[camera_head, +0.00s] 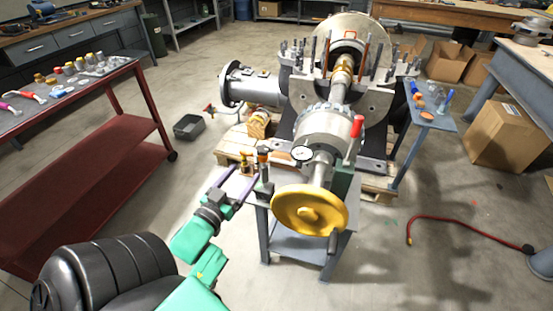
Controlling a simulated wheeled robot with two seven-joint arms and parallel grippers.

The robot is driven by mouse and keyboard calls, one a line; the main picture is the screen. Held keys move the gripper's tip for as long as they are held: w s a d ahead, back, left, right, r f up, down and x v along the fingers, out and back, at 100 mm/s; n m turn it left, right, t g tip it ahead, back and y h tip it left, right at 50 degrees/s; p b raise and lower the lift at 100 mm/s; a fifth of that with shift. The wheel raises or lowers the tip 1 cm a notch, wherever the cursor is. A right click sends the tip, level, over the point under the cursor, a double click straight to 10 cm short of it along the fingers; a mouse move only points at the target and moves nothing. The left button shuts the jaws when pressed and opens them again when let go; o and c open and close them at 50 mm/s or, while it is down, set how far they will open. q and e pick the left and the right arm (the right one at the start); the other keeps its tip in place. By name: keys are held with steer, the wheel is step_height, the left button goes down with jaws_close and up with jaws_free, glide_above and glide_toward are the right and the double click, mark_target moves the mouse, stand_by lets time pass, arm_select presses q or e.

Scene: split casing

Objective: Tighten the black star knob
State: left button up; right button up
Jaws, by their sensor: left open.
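A white-faced dial gauge (302,154) sits in front of the grey shaft housing. To its left is a small upright stand with a dark block base (264,188). A small dark part (263,158) high on this stand may be the black star knob; it is too small to make out a star shape. My left gripper (246,178) is open, with its two purplish fingers spread and pointing up and right toward the stand. Its fingertips are close to the stand's left side; I cannot tell if they touch. My right gripper is not in view.
A yellow handwheel (309,209) stands right of the stand, on the machine's front end. A small amber bottle (245,164) is just behind the left fingers. A red cart (95,190) stands at left. A red hose (460,222) lies on the floor at right.

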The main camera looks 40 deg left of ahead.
mark_target(259, 153)
arm_select(q)
steer(key=w, duration=0.2)
steer(key=w+a, duration=0.1)
steer(key=w, duration=0.2)
steer(key=shift+a, duration=0.1)
steer(key=w, duration=0.4)
steer(key=w+a, duration=0.1)
steer(key=w, duration=0.1)
steer(key=shift+w+a, duration=0.1)
steer(key=shift+w, duration=0.6)
steer(key=shift+c, duration=0.6)
jaws_close()
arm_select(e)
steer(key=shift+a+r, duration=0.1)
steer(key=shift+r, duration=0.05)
